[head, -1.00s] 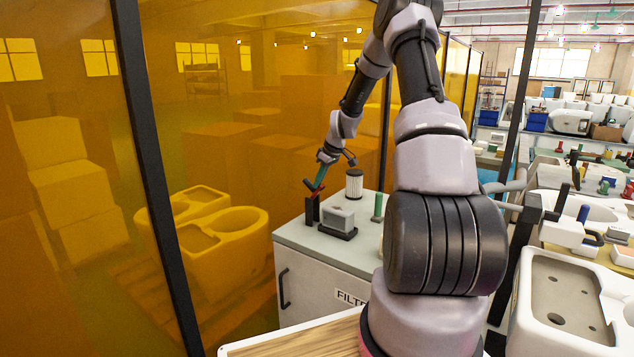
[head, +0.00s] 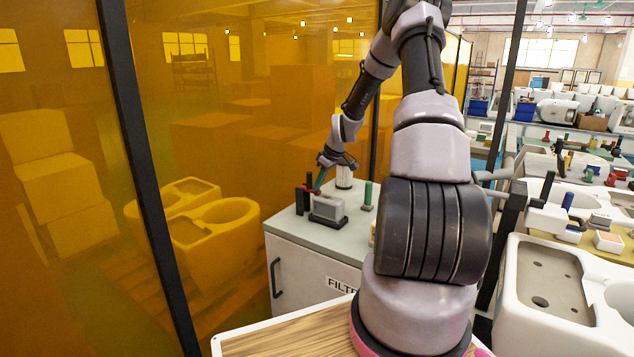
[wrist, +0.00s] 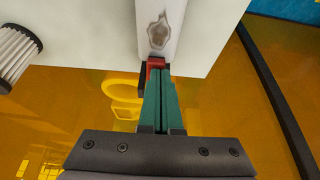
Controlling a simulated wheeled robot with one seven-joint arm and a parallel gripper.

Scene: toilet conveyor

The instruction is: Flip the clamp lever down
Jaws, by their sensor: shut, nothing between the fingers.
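The clamp stands on top of the cabinet (head: 303,243), with a black upright post (head: 299,201) beside a grey block (head: 328,208). A small red part, which looks like the clamp lever (wrist: 156,62), shows in the wrist view at my fingertips, against the end of the grey block. My gripper (head: 317,187) has teal fingers, shut together with nothing between them. In the wrist view my gripper (wrist: 158,75) has its tips at or touching the red part. The fingers partly hide the lever, and I cannot tell its exact angle.
A white pleated filter (head: 344,176) stands behind the block. It also shows at the left of the wrist view (wrist: 15,52). A green peg (head: 368,195) stands to the right on the cabinet. An amber screen with a black post (head: 150,180) is at the left.

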